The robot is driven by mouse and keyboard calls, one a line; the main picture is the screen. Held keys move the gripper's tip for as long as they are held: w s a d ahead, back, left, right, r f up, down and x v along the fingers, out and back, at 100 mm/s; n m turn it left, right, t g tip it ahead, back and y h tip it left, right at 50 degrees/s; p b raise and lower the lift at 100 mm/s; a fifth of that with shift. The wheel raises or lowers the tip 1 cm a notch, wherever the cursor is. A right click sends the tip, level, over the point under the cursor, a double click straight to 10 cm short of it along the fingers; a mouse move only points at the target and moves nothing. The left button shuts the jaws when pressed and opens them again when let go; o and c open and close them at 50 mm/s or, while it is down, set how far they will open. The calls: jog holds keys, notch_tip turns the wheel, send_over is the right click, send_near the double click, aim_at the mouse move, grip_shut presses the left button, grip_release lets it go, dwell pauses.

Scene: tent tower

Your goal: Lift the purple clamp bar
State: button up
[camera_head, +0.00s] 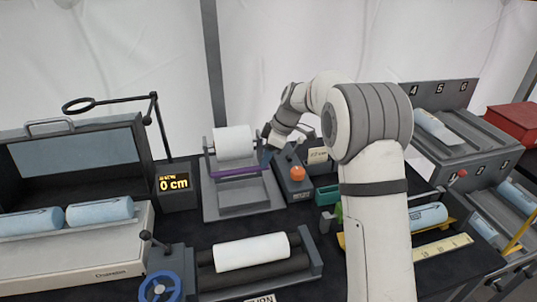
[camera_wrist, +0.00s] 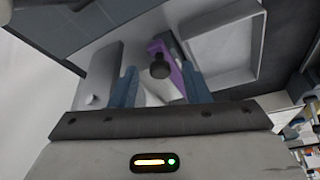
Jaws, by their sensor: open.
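The purple clamp bar (camera_head: 236,172) lies across the front of a grey stand, just below a white roll (camera_head: 233,142) in the head view. My gripper (camera_head: 266,157) is at the bar's right end, partly hidden by my own wrist. In the wrist view my gripper (camera_wrist: 160,82) is open, with one blue-grey finger on each side of the purple bar (camera_wrist: 178,75). A dark round knob (camera_wrist: 160,66) on the bar's end sits between the fingers. I cannot tell whether either finger touches the bar.
A control box with an orange ball knob (camera_head: 297,173) stands close to the right of the stand. A display reading 0 cm (camera_head: 174,184) is to the left. A second white roll (camera_head: 251,252) lies on dark rollers in front. A grey slotted rack (camera_head: 440,95) is at the right.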

grip_shut()
dwell(0.4)
